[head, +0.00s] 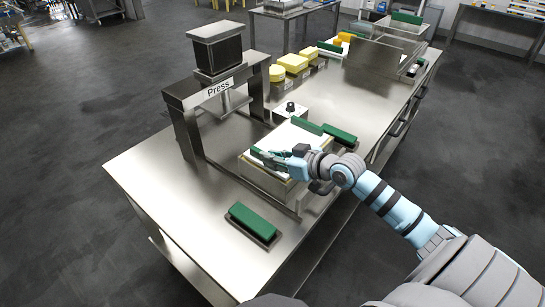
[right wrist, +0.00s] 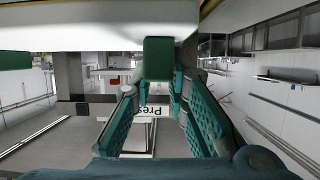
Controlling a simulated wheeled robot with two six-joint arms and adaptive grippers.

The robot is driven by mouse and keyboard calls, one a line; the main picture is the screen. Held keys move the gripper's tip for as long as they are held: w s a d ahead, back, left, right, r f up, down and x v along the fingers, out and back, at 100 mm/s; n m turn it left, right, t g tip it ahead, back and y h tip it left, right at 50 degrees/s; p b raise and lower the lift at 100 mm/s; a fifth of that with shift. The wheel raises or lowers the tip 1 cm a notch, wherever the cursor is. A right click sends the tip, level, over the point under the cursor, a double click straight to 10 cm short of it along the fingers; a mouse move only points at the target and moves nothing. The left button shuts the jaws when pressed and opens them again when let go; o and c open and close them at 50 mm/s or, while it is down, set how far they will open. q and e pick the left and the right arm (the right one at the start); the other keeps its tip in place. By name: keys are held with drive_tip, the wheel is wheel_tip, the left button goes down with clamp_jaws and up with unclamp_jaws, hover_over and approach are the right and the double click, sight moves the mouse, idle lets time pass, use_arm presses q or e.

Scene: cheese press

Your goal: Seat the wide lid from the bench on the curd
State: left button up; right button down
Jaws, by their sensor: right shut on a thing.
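The square mold (head: 270,180) stands on the steel bench beside the press, with a pale slab (head: 290,142) filling its top. My right gripper (head: 274,158) is over the near side of that slab. In the right wrist view its teal fingers (right wrist: 158,95) are closed about a green handle (right wrist: 158,55), which joins a broad white surface (right wrist: 90,25). I take this to be the wide lid, at the mold's top. Whether it lies flat on the curd cannot be told; the arm and slab hide the contact. My left gripper is not in view.
The press (head: 215,88) stands left of the mold. A green-handled lid (head: 253,221) lies at the bench's near end. Green bars (head: 340,135) lie behind the mold, near a knob box (head: 290,110). Yellow cheeses (head: 293,62) and a clear bin stand farther back.

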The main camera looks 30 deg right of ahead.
drive_tip(key=c, duration=1.5)
unclamp_jaws()
